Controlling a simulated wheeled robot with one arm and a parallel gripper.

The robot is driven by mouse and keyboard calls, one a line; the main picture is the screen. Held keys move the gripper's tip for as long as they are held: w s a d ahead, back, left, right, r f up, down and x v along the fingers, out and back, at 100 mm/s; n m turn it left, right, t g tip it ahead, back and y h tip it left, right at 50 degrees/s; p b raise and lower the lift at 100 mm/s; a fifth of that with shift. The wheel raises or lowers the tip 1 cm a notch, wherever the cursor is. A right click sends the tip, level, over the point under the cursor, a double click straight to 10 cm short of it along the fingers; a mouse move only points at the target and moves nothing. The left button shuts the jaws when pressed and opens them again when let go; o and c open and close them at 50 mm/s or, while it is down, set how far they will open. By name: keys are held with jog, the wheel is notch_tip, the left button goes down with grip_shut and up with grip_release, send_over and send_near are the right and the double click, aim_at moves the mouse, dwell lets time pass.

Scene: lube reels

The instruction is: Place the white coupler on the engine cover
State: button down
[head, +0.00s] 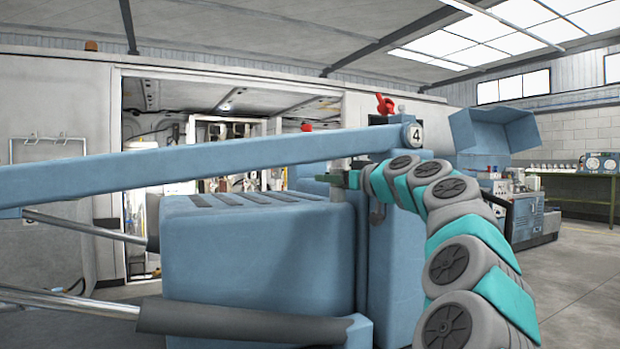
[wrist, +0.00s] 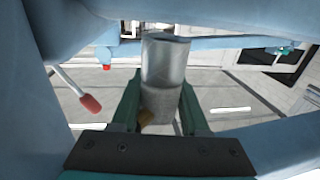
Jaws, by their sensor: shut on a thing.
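My gripper (head: 347,179) is at the end of my arm, above the right end of a large blue box with dark slats on top, which looks like the engine cover (head: 255,255). In the wrist view its green fingers (wrist: 158,98) are shut on a pale grey, shiny cylinder, apparently the white coupler (wrist: 165,62). The coupler also shows in the head view (head: 340,168), partly hidden by the blue boom and the gripper. It looks roughly upright. I cannot tell whether its lower end touches the cover.
A blue post (head: 392,260) with a red lever (head: 385,104) stands right of the cover. A red-tipped lever (wrist: 88,103) is left of my gripper. Open floor (head: 585,275) lies at right.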

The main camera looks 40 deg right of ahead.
jog(key=shift+w+d+r+p, duration=0.1)
jog(key=shift+w+d+p, duration=0.1)
jog(key=shift+w, duration=1)
jog(key=shift+w+d+f+p, duration=0.1)
jog(key=shift+w+d, duration=0.1)
jog(key=shift+w, duration=1.05)
jog(key=shift+w+d+r+p, duration=0.1)
jog(key=shift+w+d, duration=0.1)
jog(key=shift+w, duration=1)
jog(key=shift+f, duration=0.2)
jog(key=shift+f+b, duration=0.2)
jog(key=shift+b, duration=0.15)
jog(key=shift+c, duration=2.1)
grip_release()
jog(key=shift+r, duration=0.15)
jog(key=shift+r+p, duration=0.3)
jog(key=shift+p, duration=0.2)
jog(key=s+a+b, duration=0.1)
jog(key=s, duration=1.1)
jog(key=shift+a+f, duration=0.2)
jog(key=shift+a, duration=0.2)
